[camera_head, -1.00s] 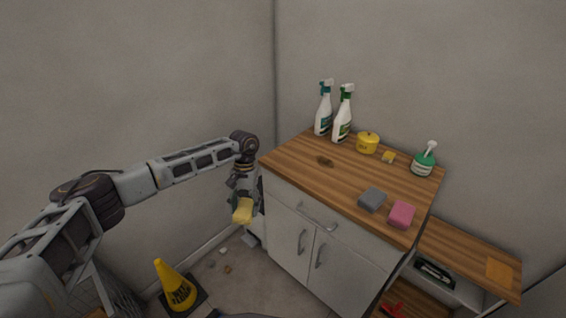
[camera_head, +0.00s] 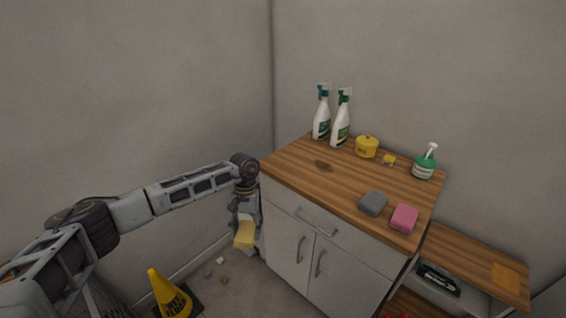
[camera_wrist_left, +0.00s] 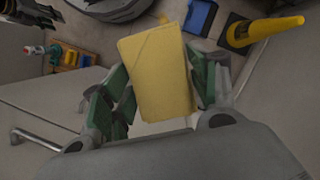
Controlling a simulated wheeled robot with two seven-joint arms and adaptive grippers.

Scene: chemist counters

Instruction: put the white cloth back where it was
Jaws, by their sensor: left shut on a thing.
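My left gripper (camera_head: 243,228) is shut on a yellow sponge-like block (camera_head: 244,237). It holds the block low, in front of the left side of the wooden-topped cabinet (camera_head: 290,165). In the left wrist view the same block (camera_wrist_left: 158,72) sits between the green-padded fingers of the left gripper (camera_wrist_left: 160,88). It is yellow, not white. I see no white cloth in any view. An orange flat cloth-like piece (camera_head: 506,275) lies on the lower side shelf at the right. My right gripper is not in view.
The worktop carries two spray bottles (camera_head: 321,120) (camera_head: 341,127), a yellow tub (camera_head: 367,147), a small yellow block (camera_head: 389,160), a green pump bottle (camera_head: 424,166), a grey sponge (camera_head: 373,203) and a pink sponge (camera_head: 404,217). A yellow cone (camera_head: 170,295) stands on the floor. The worktop's left part is mostly clear.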

